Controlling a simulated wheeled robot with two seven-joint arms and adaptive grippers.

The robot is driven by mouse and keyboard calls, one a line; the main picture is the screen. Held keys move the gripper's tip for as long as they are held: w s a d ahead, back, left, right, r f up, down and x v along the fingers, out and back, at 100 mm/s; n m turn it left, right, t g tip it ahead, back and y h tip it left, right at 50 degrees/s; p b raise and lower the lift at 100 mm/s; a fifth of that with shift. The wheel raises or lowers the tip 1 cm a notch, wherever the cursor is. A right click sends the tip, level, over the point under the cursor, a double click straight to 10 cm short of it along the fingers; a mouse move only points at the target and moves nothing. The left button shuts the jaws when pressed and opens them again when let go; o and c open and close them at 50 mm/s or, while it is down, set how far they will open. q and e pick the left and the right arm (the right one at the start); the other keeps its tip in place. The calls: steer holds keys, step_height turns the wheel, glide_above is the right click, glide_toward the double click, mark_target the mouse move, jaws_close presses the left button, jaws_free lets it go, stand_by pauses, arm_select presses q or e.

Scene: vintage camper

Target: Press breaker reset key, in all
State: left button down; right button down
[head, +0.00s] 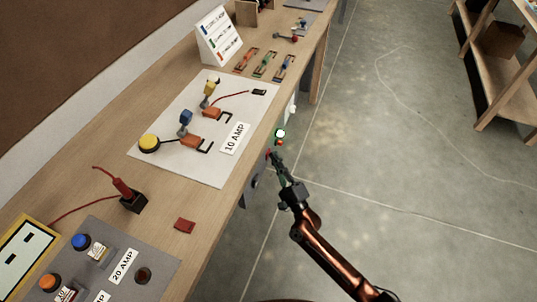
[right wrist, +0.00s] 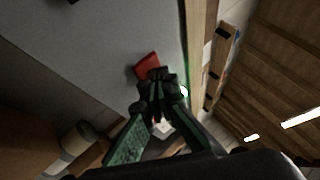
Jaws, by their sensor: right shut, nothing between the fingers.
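A red key-like block (right wrist: 147,66) stands out from a grey surface (right wrist: 95,45) in the right wrist view, directly past my right fingertips. I cannot tell whether they touch it. It is probably the breaker reset key. In the head view a small red spot (head: 268,153) shows at the tip of my right gripper (head: 275,161), by the bench's front edge. My right gripper (right wrist: 158,82) is shut with nothing between its fingers. A lit green-white lamp (head: 280,133) with a red-orange one (head: 279,142) under it is just beyond the gripper. My left gripper is not in view.
The wooden bench (head: 100,190) carries a white board (head: 205,165) with a 10 AMP label, a grey panel (head: 160,270) with a 20 AMP label, and a loose red piece (head: 184,225). Open concrete floor (head: 390,170) lies right. A wooden shelf (head: 492,90) stands far right.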

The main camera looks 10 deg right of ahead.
steer(key=shift+s+d, duration=0.35)
steer(key=shift+d, duration=0.15)
steer(key=s+d, duration=0.1)
steer(key=d, duration=0.1)
steer(key=s+d, duration=0.1)
steer(key=d, duration=0.1)
steer(key=shift+s, duration=0.4)
stand_by(0.7)
